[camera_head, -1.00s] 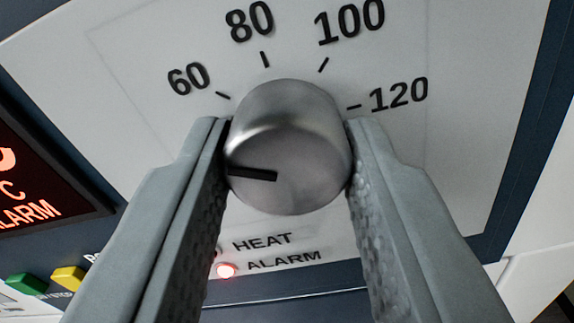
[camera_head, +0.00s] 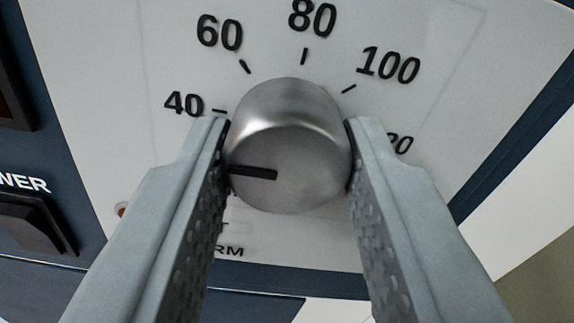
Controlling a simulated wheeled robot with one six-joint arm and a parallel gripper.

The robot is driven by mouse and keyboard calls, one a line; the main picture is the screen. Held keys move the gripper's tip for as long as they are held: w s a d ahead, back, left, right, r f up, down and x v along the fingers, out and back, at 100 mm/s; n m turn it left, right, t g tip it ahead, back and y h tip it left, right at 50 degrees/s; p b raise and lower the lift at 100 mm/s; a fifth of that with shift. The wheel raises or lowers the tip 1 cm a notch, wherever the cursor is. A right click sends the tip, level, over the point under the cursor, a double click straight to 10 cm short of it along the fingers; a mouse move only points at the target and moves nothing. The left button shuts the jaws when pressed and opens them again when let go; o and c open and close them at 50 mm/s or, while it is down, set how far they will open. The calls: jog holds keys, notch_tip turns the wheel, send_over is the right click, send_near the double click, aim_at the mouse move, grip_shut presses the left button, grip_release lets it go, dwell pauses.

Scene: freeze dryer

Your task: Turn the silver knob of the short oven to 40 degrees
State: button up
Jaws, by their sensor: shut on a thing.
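The silver knob (camera_head: 290,145) of the oven sits in the middle of the view, a smooth round metal knob with a black pointer line (camera_head: 253,173). The pointer points left and lies about parallel to the tick of the 40 mark (camera_head: 184,104). The 60, 80 and 100 marks run around the top, and the last mark at the right is partly hidden by a finger. My gripper (camera_head: 289,155) is shut on the knob, one finger against each side.
The white dial panel (camera_head: 440,50) has a dark blue border. At the left are a dark power switch (camera_head: 32,222) and a small reddish lamp (camera_head: 122,210), partly hidden by my left finger. The lower lettering is mostly covered.

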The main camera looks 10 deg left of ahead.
jog(key=o, duration=1)
jog(key=v, duration=1.7)
jog(key=shift+s, duration=0.15)
jog(key=s+a+f+m+h, duration=0.1)
jog(key=s+f+m+h, duration=0.1)
jog(key=s+f, duration=0.5)
jog(key=s+a+f+m+h, duration=0.1)
jog(key=s+f, duration=0.6)
jog(key=f, duration=1)
jog(key=s+a+f+m+h, duration=0.2)
jog(key=s+f, duration=0.5)
jog(key=f, duration=0.5)
jog(key=shift+s+a+f+m+h, duration=0.1)
jog(key=shift+s+a+m+h, duration=0.05)
jog(key=shift+a+m, duration=0.15)
jog(key=shift+s+a+f+m+h, duration=0.15)
jog(key=shift+a+m, duration=0.05)
jog(key=shift+a, duration=0.15)
